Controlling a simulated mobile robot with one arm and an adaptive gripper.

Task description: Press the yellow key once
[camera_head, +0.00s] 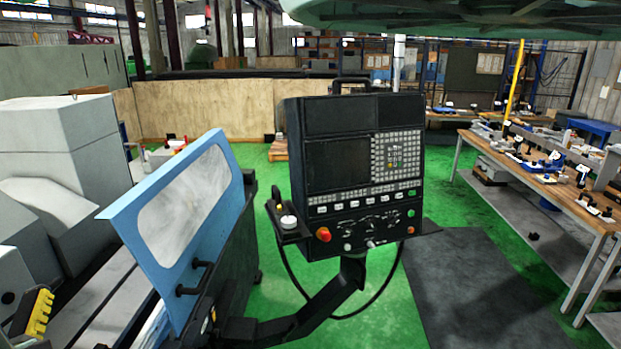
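The black control panel (345,195) stands at the centre of the view on a dark arm. It has a dark screen (338,165) on the left and a keypad of small pale keys (397,150) on the right. A few tiny coloured keys (392,164) sit in the lower middle of the keypad. They look yellow and green, but are too small to tell apart surely. My gripper is not in view, and nothing visible covers the keypad.
A red-orange knob (323,234) is at the panel's lower left, beside a small side shelf (288,225). A blue machine door (185,215) stands to the left. A wooden workbench (545,175) is at right. Floor mat (480,290) before it looks clear.

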